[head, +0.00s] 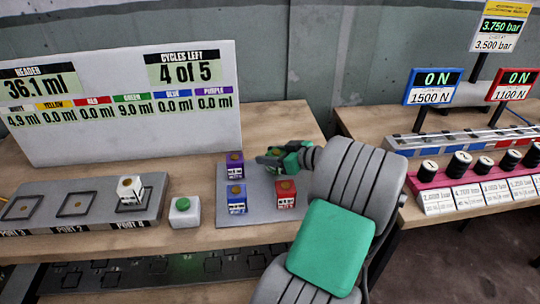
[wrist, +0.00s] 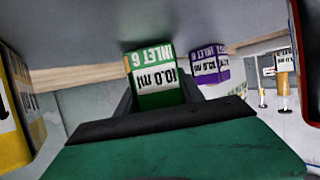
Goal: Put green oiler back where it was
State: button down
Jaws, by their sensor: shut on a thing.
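The green oiler (wrist: 155,72), labelled 10.0 ml, is between my fingers in the wrist view, and my gripper (head: 272,158) is shut on it. In the head view my gripper is over the back right part of the grey mat (head: 262,208) and mostly covers the oiler. I cannot tell whether the oiler touches the mat. A purple oiler (head: 235,165) stands to the left of my gripper; it also shows in the wrist view (wrist: 208,66). A blue oiler (head: 237,198) and a red oiler (head: 285,195) stand on the mat in front.
A yellow block-like thing (wrist: 14,105) is close at the wrist view's left edge. A white oiler (head: 131,192) sits on the port dock's (head: 40,210) right port. A green button box (head: 184,210) stands between dock and mat. A large readout board (head: 120,130) stands behind.

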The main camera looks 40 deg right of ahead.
jog(key=shift+f, duration=0.25)
jog(key=c, duration=0.7)
grip_release()
jog(key=shift+r, duration=0.1)
jog(key=shift+r, duration=0.3)
jog(key=v, duration=1.2)
jog(key=shift+p, duration=0.4)
